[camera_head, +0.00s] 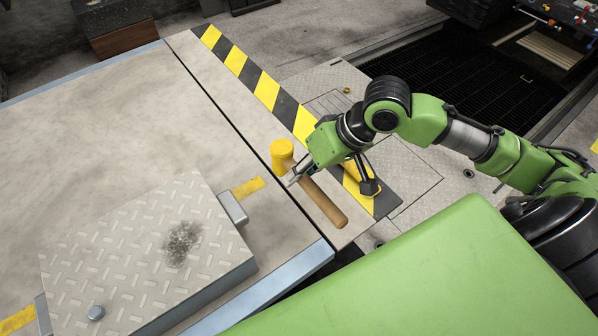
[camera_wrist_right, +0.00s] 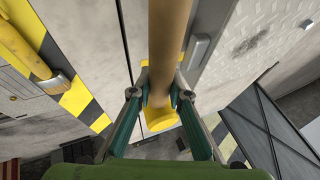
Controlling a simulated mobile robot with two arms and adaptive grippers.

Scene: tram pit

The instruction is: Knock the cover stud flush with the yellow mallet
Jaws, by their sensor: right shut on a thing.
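The yellow mallet has a yellow head (camera_head: 282,153) and a wooden handle (camera_head: 328,207). My right gripper (camera_head: 294,177) is shut on the handle close to the head. In the right wrist view the handle (camera_wrist_right: 167,40) runs between the fingers, with the yellow head (camera_wrist_right: 160,122) beyond them. I cannot tell whether the mallet touches the surface below. The cover stud (camera_head: 96,312) is a small grey round knob standing up from the cover, a grey tread plate (camera_head: 130,245), at lower left. The mallet is up and right of it, well apart. My left gripper is not in view.
Grey brackets (camera_head: 232,207) sit at the cover's sides, and its surface has a dark smudge (camera_head: 182,242). A yellow-black hazard strip (camera_head: 265,90) runs behind the mallet. A dark grating (camera_head: 450,85) lies at upper right. The pale surface (camera_head: 90,125) beyond the cover is clear.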

